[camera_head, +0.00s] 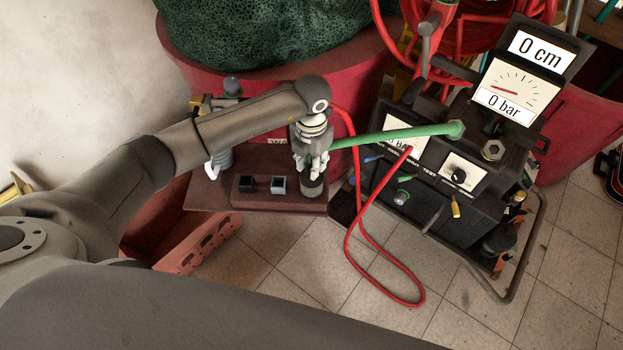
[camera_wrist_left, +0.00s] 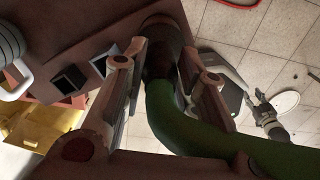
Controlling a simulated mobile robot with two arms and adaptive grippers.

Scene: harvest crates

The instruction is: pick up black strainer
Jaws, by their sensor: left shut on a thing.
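The black strainer (camera_head: 313,187) is a dark, short cylinder at the end of a green hose (camera_head: 385,135). It stands upright at the right end of a brown shelf, under my left gripper (camera_head: 313,165). In the left wrist view the strainer (camera_wrist_left: 163,38) shows as a dark round body between the two fingers, with the green hose (camera_wrist_left: 190,125) curving away below it. My left gripper is shut on the strainer, close to where the hose joins. The fingers hide part of its sides. I cannot tell whether its base touches the shelf.
The brown shelf (camera_head: 225,195) also holds a black block (camera_head: 246,184) and a grey block (camera_head: 278,185). A black test machine (camera_head: 430,190) with dials stands to the right. A red hose (camera_head: 350,235) loops over the tiled floor. A red tub (camera_head: 260,82) is behind.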

